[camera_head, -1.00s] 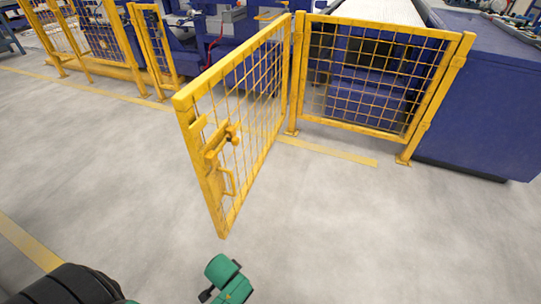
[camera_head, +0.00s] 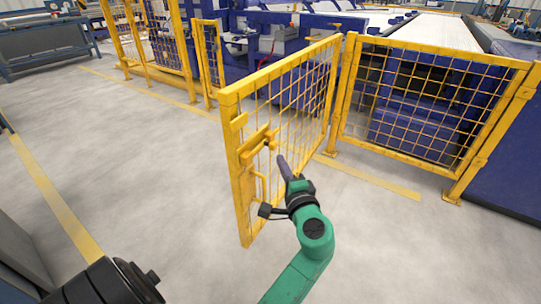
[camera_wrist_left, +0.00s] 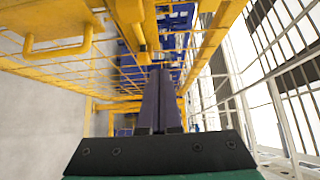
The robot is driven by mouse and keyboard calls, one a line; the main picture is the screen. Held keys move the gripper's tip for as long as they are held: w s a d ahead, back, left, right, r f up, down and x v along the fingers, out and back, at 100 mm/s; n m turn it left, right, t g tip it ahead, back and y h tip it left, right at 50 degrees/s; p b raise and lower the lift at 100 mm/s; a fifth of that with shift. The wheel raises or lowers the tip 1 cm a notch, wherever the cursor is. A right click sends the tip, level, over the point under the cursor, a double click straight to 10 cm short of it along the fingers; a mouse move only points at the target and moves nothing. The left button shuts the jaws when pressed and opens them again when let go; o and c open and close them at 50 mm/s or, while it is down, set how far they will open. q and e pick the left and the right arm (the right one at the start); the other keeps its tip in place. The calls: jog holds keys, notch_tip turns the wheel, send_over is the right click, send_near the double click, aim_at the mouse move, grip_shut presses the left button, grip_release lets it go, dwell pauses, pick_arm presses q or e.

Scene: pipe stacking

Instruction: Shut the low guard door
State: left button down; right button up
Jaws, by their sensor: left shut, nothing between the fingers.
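The low guard door (camera_head: 284,67) is a yellow mesh-filled frame in the middle of the head view. It stands open, swung out toward me from its hinge side at the back right. Its latch and handle (camera_head: 258,148) are on the near free edge; a yellow handle also shows at upper left in the left wrist view (camera_wrist_left: 58,50). My left gripper (camera_head: 281,160), on a green arm, is shut and empty. Its dark fingers overlap the door's mesh just right of the latch; I cannot tell if they touch. The fingers also show in the wrist view (camera_wrist_left: 160,75). My right gripper is not visible.
A fixed yellow mesh panel (camera_head: 440,47) stands right of the hinge side. A narrow fence panel (camera_head: 196,60) stands across the opening on the left. Blue machinery (camera_head: 400,125) is behind. The grey floor (camera_head: 140,150) left of the door is clear.

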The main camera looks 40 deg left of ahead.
pick_arm(q)
send_near(258, 134)
jog(key=w, duration=0.4)
jog(key=shift+a+b, duration=0.2)
jog(key=shift+b, duration=0.1)
jog(key=shift+s+a, duration=0.15)
jog(key=shift+a, duration=1.9)
